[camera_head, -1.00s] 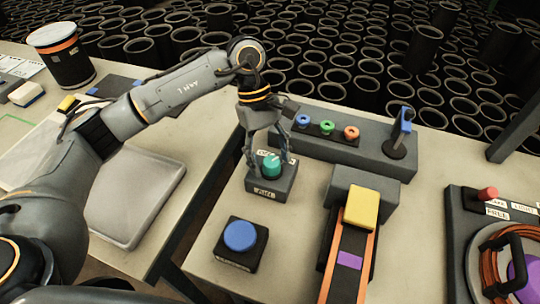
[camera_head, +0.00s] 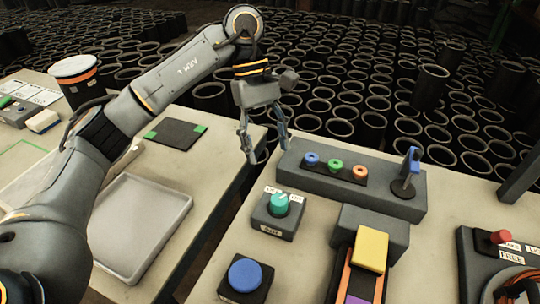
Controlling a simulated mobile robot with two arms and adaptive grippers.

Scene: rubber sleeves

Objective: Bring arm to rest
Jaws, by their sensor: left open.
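My left arm reaches in from the left side. Its gripper (camera_head: 268,156) is open and empty, with its fingers pointing down. It hangs above and behind the box with the teal knob (camera_head: 278,202), apart from it, close to the back edge of the right-hand table. My right gripper does not show.
The right table holds a blue button (camera_head: 245,274), a grey block with coloured rings (camera_head: 336,169), a blue lever (camera_head: 411,168) and a yellow block (camera_head: 370,249). The left table holds a grey tray (camera_head: 140,223), a dark pad (camera_head: 175,134) and a lidded canister (camera_head: 78,82). Dark tubes fill the floor behind.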

